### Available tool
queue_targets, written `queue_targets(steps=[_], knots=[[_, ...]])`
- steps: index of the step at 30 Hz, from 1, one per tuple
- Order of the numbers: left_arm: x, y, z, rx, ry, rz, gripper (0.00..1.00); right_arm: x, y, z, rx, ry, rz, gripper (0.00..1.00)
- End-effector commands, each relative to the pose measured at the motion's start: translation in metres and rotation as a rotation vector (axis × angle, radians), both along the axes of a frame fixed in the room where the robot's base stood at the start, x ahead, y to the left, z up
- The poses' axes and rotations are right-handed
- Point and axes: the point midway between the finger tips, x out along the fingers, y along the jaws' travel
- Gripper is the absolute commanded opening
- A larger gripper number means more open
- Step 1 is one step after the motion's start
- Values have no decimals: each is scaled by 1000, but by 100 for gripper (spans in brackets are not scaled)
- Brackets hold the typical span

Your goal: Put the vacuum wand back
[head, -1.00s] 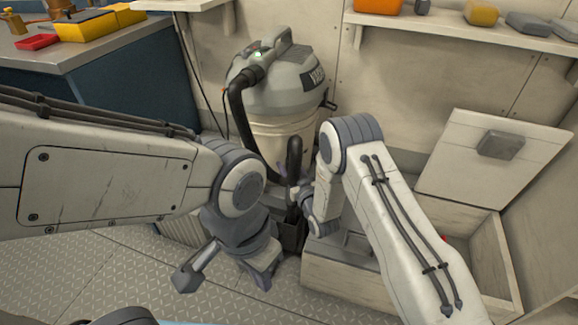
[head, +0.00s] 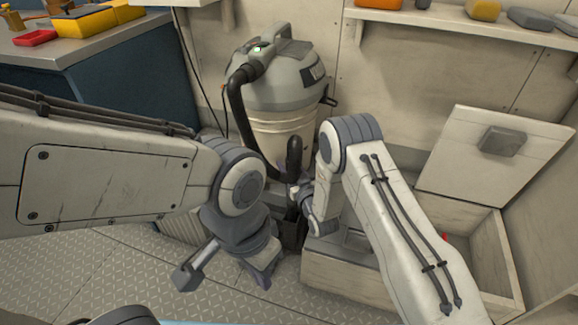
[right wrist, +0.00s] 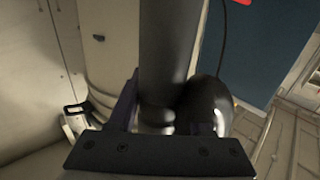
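The vacuum wand (head: 294,155) is a black tube standing near upright in front of the grey and cream vacuum (head: 285,118). Its lower part runs down to a dark holder (head: 292,238) beside the bench; I cannot tell whether it sits inside. My right gripper (head: 296,190) is at the wand, mostly hidden by its own arm. In the right wrist view the wand (right wrist: 168,50) passes between its fingers (right wrist: 175,110); their contact with it is unclear. My left gripper (head: 226,278) is open and empty above the floor, left of the holder.
A black hose (head: 238,105) curves down the vacuum's left side. A pale bench box (head: 340,275) with a raised lid (head: 490,165) stands at right. A blue cabinet (head: 130,85) is at left, and a shelf (head: 450,22) is above right. The floor at left is clear.

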Motion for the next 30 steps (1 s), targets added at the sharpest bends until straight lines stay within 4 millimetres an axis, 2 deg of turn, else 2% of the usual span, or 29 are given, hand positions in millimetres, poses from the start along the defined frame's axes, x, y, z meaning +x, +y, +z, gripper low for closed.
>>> queue_targets(steps=[1, 2, 3, 14, 17, 24, 30], knots=[[0, 0, 0, 0, 0, 0, 0, 0, 0, 1, 1, -3, 0, 68], [0, 0, 0, 0, 0, 0, 0, 0, 0, 1, 1, -3, 0, 79], [0, 0, 0, 0, 0, 0, 0, 0, 0, 1, 1, -2, 0, 84], [0, 0, 2, 0, 0, 0, 0, -4, -2, 0, -1, 3, 0, 84], [0, 0, 6, 0, 0, 0, 0, -16, -7, 0, -2, 5, -1, 84], [0, 0, 18, 0, 0, 0, 0, -60, -27, 0, -2, 6, 0, 84], [0, 0, 24, 0, 0, 0, 0, -87, -39, 0, -1, 2, -1, 84]])
